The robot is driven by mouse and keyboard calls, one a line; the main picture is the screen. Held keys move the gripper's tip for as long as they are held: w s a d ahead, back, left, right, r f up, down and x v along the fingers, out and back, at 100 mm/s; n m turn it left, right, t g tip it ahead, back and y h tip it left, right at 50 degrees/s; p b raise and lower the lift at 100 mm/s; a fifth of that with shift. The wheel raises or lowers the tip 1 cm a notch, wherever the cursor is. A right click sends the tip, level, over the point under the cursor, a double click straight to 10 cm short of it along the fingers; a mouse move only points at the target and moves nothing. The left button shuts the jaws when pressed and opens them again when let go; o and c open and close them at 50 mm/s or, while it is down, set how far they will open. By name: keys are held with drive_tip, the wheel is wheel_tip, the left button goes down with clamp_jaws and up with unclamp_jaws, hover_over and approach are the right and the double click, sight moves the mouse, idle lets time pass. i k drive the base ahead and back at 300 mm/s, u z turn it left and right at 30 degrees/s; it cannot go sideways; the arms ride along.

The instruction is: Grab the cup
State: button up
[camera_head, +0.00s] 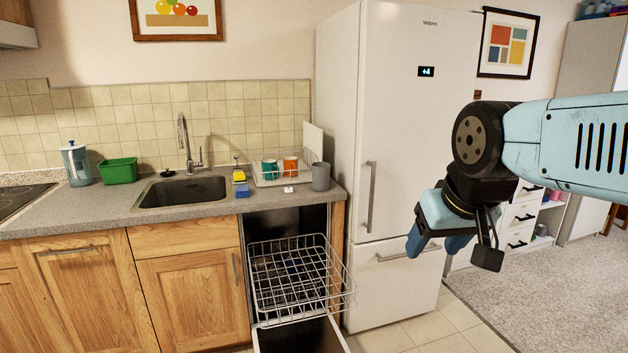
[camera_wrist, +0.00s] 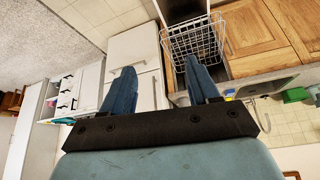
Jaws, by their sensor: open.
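Three cups may fit the task. A grey cup (camera_head: 321,176) stands upright on the counter's right end, beside the dish rack. A teal cup (camera_head: 270,169) and an orange cup (camera_head: 290,166) are in the wire dish rack (camera_head: 268,182). My gripper (camera_head: 428,246) hangs in front of the fridge, right of the cups and well apart from them. In the wrist view its two blue fingers (camera_wrist: 158,82) are spread with nothing between them. I cannot make out any cup in the wrist view.
The dishwasher's wire rack (camera_head: 300,275) is pulled out below the counter, empty; it also shows in the wrist view (camera_wrist: 192,42). The tall white fridge (camera_head: 385,120) stands right of the counter. A sink (camera_head: 180,192), yellow sponge (camera_head: 239,176) and green tub (camera_head: 119,171) are further left.

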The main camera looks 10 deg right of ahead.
sight(321, 171)
drive_tip(key=u, duration=0.95)
drive_tip(key=i, duration=0.1)
drive_tip(key=z, duration=2.9)
drive_tip(key=i, duration=3.45)
drive_tip(key=u, duration=1.15)
